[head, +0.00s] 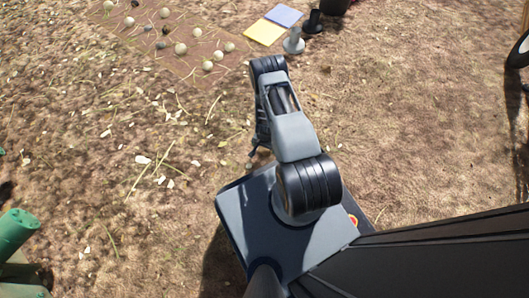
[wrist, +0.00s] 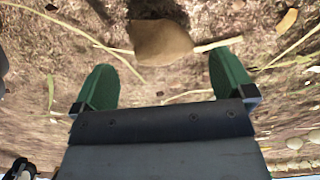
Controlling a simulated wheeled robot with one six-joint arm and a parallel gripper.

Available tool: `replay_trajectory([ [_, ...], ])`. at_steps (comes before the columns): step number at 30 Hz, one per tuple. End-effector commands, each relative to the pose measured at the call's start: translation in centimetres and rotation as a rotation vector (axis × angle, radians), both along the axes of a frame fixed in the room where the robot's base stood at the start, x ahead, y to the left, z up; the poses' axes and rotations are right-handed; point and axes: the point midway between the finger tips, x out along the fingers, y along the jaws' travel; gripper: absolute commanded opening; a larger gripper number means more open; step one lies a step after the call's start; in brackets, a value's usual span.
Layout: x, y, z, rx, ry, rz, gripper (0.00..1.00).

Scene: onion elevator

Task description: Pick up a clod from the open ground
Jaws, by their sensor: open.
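A brown, rounded clod (wrist: 160,42) lies on the straw-strewn ground at the top middle of the wrist view. My gripper (wrist: 163,64) is open, its two green fingers spread wide. The clod sits just beyond the gap between the fingertips, and nothing is held. A pale straw crosses the ground beside the clod. In the head view my arm reaches down, and the gripper is mostly hidden behind it. I cannot make out the clod in that view.
A brown patch (head: 175,58) with several pale round onions and dark lumps lies at upper left. A yellow square (head: 264,32), a blue square (head: 284,15) and a grey stand (head: 293,42) are at the top. A green cylinder (head: 18,228) stands at lower left.

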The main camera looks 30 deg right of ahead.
Motion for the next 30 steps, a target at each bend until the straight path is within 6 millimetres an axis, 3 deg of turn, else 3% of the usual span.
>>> replay_trajectory([
  [1, -0.1, 0.0, -1.2, 0.0, 0.001, 0.0, 1.0],
  [7, -0.1, 0.1, -3.6, 0.001, 0.001, 0.0, 1.0],
  [16, -0.1, 0.1, -4.0, 0.001, 0.001, 0.0, 0.99],
  [30, -0.1, 0.1, -4.0, 0.001, 0.001, 0.0, 0.54],
])
